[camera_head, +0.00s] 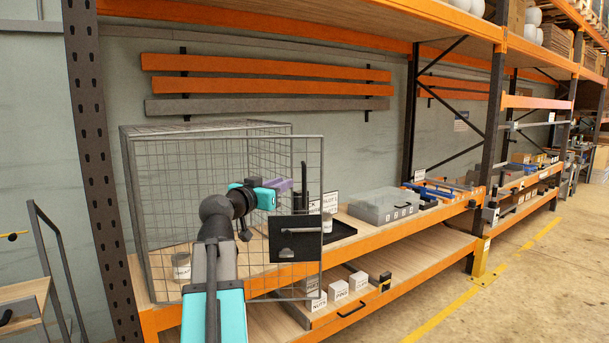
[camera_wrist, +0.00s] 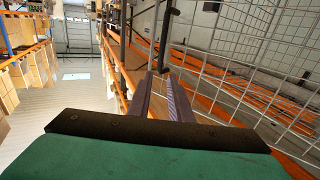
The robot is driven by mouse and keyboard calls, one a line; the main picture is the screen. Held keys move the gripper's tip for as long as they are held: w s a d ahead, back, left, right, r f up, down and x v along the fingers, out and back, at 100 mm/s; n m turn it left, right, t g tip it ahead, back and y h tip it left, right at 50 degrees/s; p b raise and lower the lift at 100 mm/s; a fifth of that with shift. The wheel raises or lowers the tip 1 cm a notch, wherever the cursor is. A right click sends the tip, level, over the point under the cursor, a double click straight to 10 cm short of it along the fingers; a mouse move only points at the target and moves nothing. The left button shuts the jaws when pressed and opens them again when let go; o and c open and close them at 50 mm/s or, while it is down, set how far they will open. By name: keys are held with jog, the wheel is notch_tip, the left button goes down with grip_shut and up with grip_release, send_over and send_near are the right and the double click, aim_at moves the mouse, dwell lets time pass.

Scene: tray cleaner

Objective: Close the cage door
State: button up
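The wire cage (camera_head: 222,124) stands at the left end of the shelf. Its mesh door (camera_head: 322,170) stands open, swung out past the shelf's front edge. A black plate (camera_head: 286,255) with a grey handle (camera_head: 300,230) is on the door's free-edge side. My gripper (camera_head: 284,185), teal with purple-grey fingers, is at the door's upper right, in line with the mesh; contact cannot be told. In the wrist view its fingers (camera_wrist: 163,98) lie close together with nothing seen between them, and mesh (camera_wrist: 255,45) fills the right side.
A small labelled can (camera_head: 182,267) stands behind the mesh. A black tray (camera_head: 340,230) and a grey case (camera_head: 384,205) are on the shelf to the right. Small white boxes (camera_head: 338,289) sit on the lower shelf. A dark upright (camera_head: 92,150) stands left of the cage. Floor is free at right.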

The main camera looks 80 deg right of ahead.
aim_at(303, 174)
jog(key=p+x, duration=0.4)
jog(key=x, duration=0.8)
jog(key=shift+d+r, duration=0.1)
jog(key=shift+d, duration=0.05)
jog(key=shift+s+d+p, duration=0.25)
jog(key=shift+d+p, duration=0.05)
jog(key=shift+d, duration=0.35)
grip_shut()
jog(key=shift+w+d, duration=0.1)
jog(key=shift+d, duration=0.05)
